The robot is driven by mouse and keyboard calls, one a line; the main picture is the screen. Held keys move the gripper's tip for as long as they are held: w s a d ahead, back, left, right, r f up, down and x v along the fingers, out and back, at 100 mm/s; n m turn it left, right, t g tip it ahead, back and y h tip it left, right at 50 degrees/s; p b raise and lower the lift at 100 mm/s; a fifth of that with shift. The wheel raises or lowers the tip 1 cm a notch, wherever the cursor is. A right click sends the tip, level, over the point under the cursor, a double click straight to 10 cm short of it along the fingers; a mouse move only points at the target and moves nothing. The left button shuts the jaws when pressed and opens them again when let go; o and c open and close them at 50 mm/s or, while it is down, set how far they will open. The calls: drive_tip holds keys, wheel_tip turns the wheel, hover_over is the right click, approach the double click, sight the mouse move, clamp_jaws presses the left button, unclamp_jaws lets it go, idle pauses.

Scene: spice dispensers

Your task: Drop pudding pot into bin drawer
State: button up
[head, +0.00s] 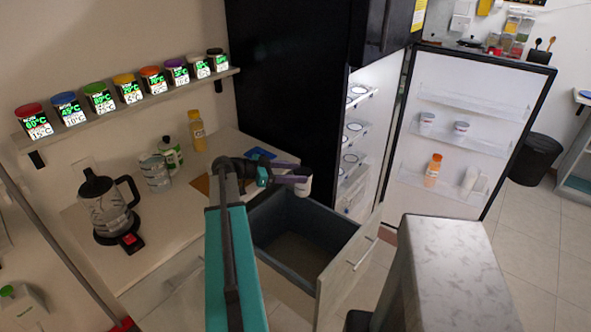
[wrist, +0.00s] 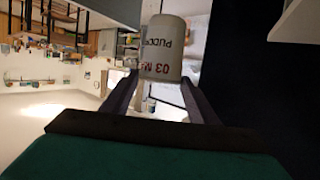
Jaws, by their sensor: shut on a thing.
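The pudding pot (wrist: 161,55) is a pale grey pot with "PUDDING"-like lettering and red print, upside down in the wrist view. My gripper (wrist: 160,88) is shut on it, one finger on each side. In the head view, the pot (head: 303,182) is a small white shape at the tip of my gripper (head: 290,175). It appears above the back part of the open bin drawer (head: 340,243). The drawer is pulled out under the counter, and its dark inner bin looks empty where I can see it.
A fridge stands behind the drawer with its door (head: 460,130) wide open, holding pots and bottles. A marble-topped block (head: 447,260) stands right of the drawer. A kettle (head: 108,208), cans and bottles stand on the counter (head: 180,222). A shelf of spice dispensers (head: 128,103) hangs above.

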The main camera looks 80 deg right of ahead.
drive_tip(key=shift+f+p, duration=0.5)
drive_tip(key=shift+f, duration=1.6)
drive_tip(key=o, duration=1.3)
drive_tip(key=shift+w, duration=0.1)
drive_tip(key=shift+b+v, duration=2.45)
drive_tip(key=shift+v, duration=4.35)
